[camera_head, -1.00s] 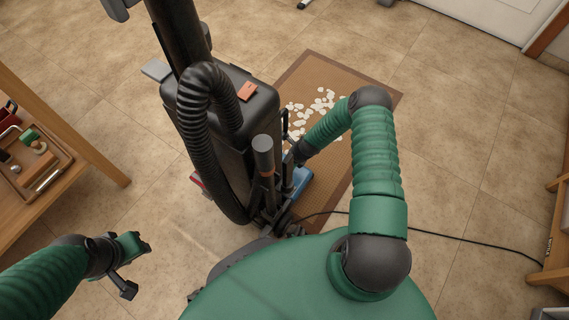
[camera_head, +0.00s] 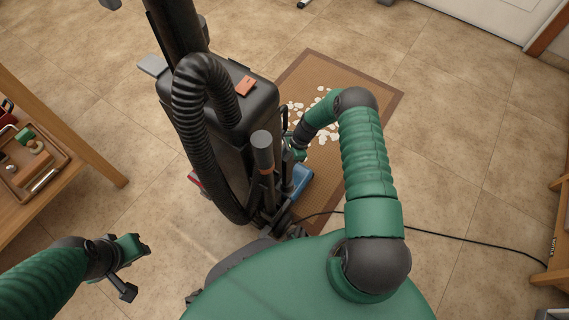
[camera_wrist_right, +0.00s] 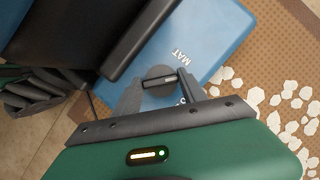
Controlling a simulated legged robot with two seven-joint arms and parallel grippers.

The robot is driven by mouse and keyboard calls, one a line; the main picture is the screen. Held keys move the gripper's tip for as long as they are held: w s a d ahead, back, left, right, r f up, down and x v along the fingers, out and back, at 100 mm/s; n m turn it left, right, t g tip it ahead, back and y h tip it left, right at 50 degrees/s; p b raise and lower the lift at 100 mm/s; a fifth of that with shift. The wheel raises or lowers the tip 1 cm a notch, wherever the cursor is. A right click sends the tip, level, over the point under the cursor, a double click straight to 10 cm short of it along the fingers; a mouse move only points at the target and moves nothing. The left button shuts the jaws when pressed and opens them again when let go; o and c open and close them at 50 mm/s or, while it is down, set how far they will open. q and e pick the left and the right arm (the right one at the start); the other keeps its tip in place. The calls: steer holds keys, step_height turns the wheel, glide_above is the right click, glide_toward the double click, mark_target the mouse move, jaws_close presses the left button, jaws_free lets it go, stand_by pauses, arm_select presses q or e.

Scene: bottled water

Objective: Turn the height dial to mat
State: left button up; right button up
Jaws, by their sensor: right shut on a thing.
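The upright vacuum (camera_head: 222,125) stands at the edge of the brown mat. Its blue floor head (camera_head: 298,180) is partly hidden in the head view. The right wrist view shows the blue top (camera_wrist_right: 205,35) with the white word MAT. The dark round height dial (camera_wrist_right: 160,92) has a raised bar with a pale mark at its right end, below and left of MAT. Another label is mostly covered by a finger. My right gripper (camera_wrist_right: 160,82) is shut on the dial's bar; it also shows in the head view (camera_head: 296,150). My left gripper (camera_head: 133,268) is open and empty.
White flakes lie on the brown mat (camera_head: 350,180). A black cord (camera_head: 440,235) runs across the tiles to the right. A wooden table with a tray (camera_head: 25,195) stands at left. A ribbed hose (camera_head: 190,110) loops on the vacuum's near side.

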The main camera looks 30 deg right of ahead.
steer(key=n+g+b, duration=0.1)
steer(key=n, duration=0.1)
steer(key=n+b, duration=0.1)
steer(key=n, duration=0.1)
steer(key=shift+w+f+g+b, duration=0.15)
steer(key=shift+g+b, duration=0.15)
steer(key=shift+g, duration=0.1)
steer(key=shift+n+g+b, duration=0.6)
steer(key=shift+n+b, duration=0.2)
steer(key=shift+n, duration=0.9)
steer(key=o, duration=1.4)
steer(key=shift+c, duration=0.2)
steer(key=shift+r, duration=0.2)
